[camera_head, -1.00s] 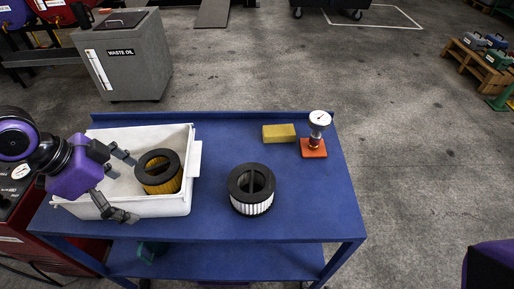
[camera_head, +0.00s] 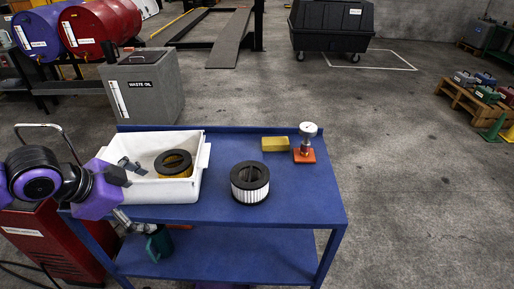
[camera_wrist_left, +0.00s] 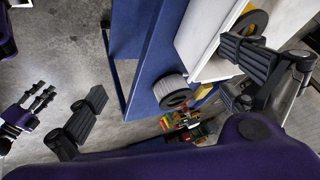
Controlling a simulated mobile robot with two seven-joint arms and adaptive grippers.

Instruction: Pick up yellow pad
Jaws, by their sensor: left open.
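The yellow pad (camera_head: 275,144) lies flat on the blue cart top, near its back edge in the head view. A gauge on an orange base (camera_head: 304,155) stands just right of it. My left gripper (camera_head: 135,194) is open and empty at the white bin's left end, well left of the pad, one finger over the bin and one outside its front. Its spread fingers also show in the left wrist view (camera_wrist_left: 165,85).
The white bin (camera_head: 160,190) holds a yellow filter with a black rim (camera_head: 174,166). A white pleated filter (camera_head: 249,185) stands on the cart top (camera_head: 300,205) between bin and pad. A red cabinet (camera_head: 45,245) is at the left. The cart's front right is clear.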

